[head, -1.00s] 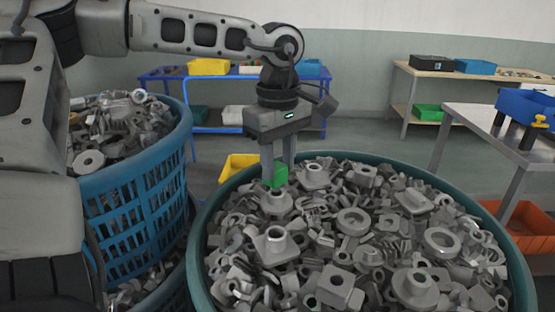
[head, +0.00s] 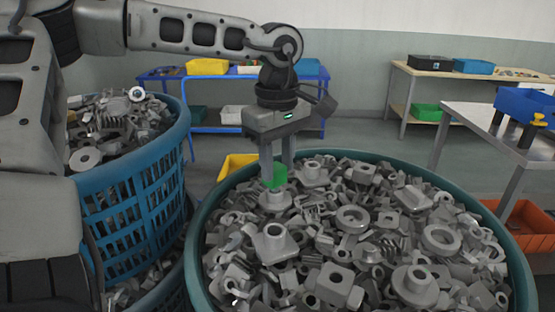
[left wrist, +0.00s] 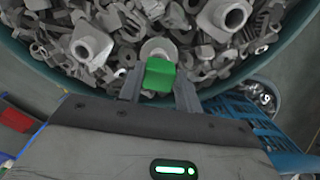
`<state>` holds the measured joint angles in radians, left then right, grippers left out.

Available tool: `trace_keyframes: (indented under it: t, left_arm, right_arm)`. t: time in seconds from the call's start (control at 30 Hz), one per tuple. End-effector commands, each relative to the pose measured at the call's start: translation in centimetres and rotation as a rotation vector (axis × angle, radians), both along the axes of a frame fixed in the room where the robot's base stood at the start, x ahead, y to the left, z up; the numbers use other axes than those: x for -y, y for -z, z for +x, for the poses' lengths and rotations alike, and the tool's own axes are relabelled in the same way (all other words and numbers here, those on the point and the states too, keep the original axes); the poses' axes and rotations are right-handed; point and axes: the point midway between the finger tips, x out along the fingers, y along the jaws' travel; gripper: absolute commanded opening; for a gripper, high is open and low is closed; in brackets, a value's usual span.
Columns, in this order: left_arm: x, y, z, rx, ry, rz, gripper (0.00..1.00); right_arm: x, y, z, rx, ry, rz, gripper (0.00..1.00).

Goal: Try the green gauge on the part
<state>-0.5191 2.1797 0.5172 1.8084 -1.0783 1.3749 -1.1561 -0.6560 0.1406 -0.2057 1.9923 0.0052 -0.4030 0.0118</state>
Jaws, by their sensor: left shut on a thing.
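My left gripper (head: 276,174) is shut on the green gauge (head: 279,176), a small green block. My right gripper is not in view.
The tub is full of loose grey metal parts, including a square-flanged part with a tube (head: 272,241). A blue basket (head: 140,205) of parts stands at the left. Benches with bins (head: 207,67) stand behind, and a grey table (head: 490,130) is at the right.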

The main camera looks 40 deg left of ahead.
Motion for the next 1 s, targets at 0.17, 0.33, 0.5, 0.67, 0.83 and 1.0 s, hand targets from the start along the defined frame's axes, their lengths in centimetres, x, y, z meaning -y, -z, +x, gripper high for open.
trace_keyframes:
  t: [0.17,0.33,0.5,0.67,0.83,1.0]
  left_arm:
    - [0.0,0.3,0.0,0.000,0.001,0.000,0.11]
    - [0.0,0.5,0.0,0.000,0.001,0.000,0.11]
    - [0.0,0.8,0.0,0.000,0.001,0.000,0.11]
    - [0.0,1.0,0.0,0.000,0.001,0.000,0.11]
    - [0.0,1.2,0.0,0.001,0.001,0.000,0.11]
    - [0.0,1.5,0.0,0.001,0.001,0.000,0.11]
  right_arm:
    - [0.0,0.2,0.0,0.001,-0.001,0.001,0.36]
    - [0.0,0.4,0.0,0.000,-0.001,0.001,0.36]
    - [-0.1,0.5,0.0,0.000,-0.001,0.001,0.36]
    - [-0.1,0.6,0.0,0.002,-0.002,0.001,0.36]
    - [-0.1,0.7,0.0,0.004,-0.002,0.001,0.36]
    - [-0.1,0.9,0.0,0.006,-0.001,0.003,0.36]
